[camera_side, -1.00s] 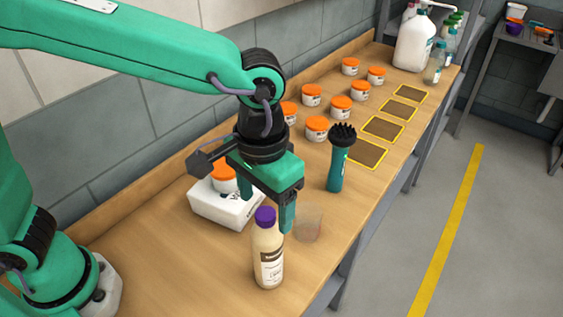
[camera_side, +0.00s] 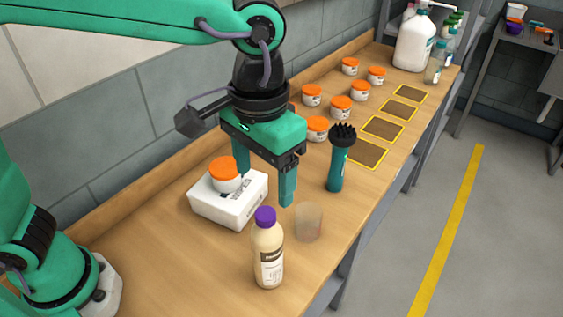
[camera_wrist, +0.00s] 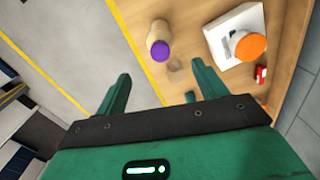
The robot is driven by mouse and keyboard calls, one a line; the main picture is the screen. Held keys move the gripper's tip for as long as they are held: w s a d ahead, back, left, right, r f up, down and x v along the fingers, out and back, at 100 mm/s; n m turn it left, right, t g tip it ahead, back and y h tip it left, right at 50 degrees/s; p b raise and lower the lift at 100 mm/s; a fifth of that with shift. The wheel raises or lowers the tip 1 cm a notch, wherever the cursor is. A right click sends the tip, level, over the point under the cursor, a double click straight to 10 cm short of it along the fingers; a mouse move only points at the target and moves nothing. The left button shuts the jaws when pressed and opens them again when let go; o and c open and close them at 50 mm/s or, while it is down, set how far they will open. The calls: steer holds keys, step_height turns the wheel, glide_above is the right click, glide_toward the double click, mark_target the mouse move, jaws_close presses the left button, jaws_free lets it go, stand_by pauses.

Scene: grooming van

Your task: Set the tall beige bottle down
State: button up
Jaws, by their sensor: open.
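The tall beige bottle (camera_side: 268,252) with a purple cap stands upright on the wooden bench (camera_side: 190,262) near its front, in the side view. It also shows from above in the wrist view (camera_wrist: 158,32). My gripper (camera_side: 265,188) is open and empty. It is above and behind the bottle, apart from it, with its fingers higher than the purple cap. In the wrist view the two green fingers (camera_wrist: 162,82) are spread with nothing between them.
A clear cup (camera_side: 308,222) stands just right of the bottle. A white box (camera_side: 225,205) with an orange-lidded jar (camera_side: 225,174) on it is behind. A teal brush (camera_side: 338,165) stands upright farther right. Several orange-lidded jars and yellow-edged mats (camera_side: 383,128) lie beyond.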

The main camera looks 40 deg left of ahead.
steer(key=shift+a, duration=0.1)
steer(key=s+a+f+n+t, duration=0.1)
steer(key=s+a+t, duration=0.1)
steer(key=a, duration=1.1)
steer(key=s+a+f+t, duration=0.1)
steer(key=s+a+t, duration=0.2)
steer(key=a, duration=1)
steer(key=shift+s+a+n+t, duration=0.15)
steer(key=shift+s+n+t, duration=0.15)
steer(key=shift+n, duration=0.1)
